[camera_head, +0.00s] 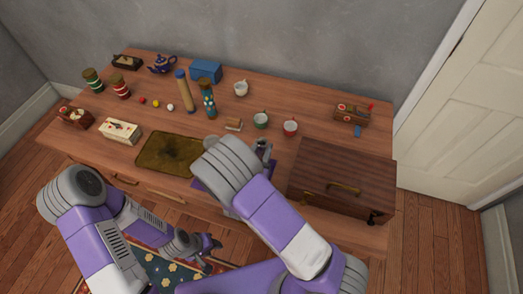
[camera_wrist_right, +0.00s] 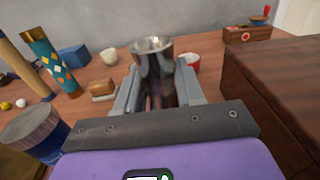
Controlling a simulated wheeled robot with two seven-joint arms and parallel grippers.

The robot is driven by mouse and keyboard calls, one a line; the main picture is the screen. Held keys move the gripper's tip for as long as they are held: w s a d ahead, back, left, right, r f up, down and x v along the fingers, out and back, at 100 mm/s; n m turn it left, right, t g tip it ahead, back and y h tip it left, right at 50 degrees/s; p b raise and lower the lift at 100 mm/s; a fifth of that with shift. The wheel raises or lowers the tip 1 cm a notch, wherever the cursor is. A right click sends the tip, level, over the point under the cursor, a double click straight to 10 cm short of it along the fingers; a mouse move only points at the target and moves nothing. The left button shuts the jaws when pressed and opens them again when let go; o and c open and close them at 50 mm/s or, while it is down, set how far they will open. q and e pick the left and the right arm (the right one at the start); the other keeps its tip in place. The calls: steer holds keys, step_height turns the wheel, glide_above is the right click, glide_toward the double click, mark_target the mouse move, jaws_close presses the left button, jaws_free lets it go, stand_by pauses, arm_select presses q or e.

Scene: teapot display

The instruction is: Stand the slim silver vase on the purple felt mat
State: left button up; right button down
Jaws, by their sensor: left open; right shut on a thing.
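The slim silver vase (camera_wrist_right: 153,62) stands roughly upright between the fingers of my right gripper (camera_wrist_right: 158,88) in the right wrist view. The gripper is shut on it. In the head view my right gripper (camera_head: 262,152) is over the table's front half, left of the wooden chest, and my forearm hides most of what lies below. My left gripper (camera_head: 208,249) is open and empty, in front of the table.
A brown wooden chest (camera_head: 345,165) stands close on the right. A dark gold tray (camera_head: 170,153) lies left of the mat. Green (camera_head: 261,120) and red (camera_head: 290,127) cups and a patterned cylinder (camera_head: 208,101) stand behind. A round-topped blue jar (camera_wrist_right: 32,130) is close on the left.

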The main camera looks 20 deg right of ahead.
steer(key=shift+r, duration=0.1)
steer(key=shift+f, duration=0.25)
steer(key=c, duration=0.7)
jaws_free()
steer(key=shift+r, duration=0.15)
steer(key=shift+s+a+r, duration=0.1)
steer(key=shift+r, duration=0.05)
steer(key=p+v, duration=0.1)
steer(key=v, duration=1)
steer(key=shift+s+a, duration=0.25)
steer(key=shift+s, duration=0.05)
